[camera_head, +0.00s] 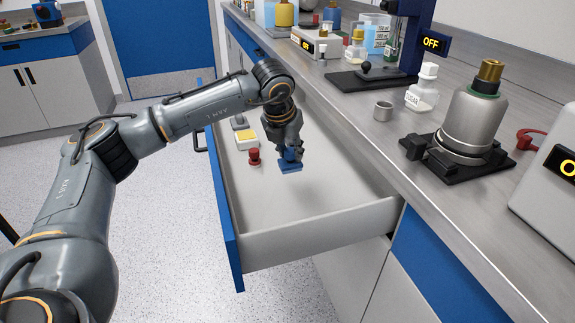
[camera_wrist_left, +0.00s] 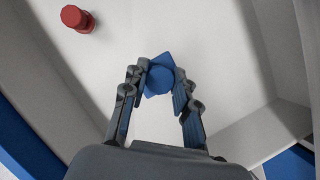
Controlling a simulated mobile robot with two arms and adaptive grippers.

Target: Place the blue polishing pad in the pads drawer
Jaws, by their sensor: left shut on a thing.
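The blue polishing pad (camera_head: 290,167) is a small blue square block with a round knob; it is held over the open drawer (camera_head: 330,212). My left gripper (camera_head: 289,150) is shut on the pad and points down inside the drawer's outline. In the left wrist view the pad (camera_wrist_left: 160,77) sits between the fingertips of my left gripper (camera_wrist_left: 160,82), with the pale drawer floor beyond it. I cannot tell exactly how far the pad is above the floor. My right gripper is not in view.
The drawer's front and right part is clear. The counter above holds a metal vessel (camera_head: 470,115), a sugar bottle (camera_head: 424,90) and a small cup (camera_head: 383,111).

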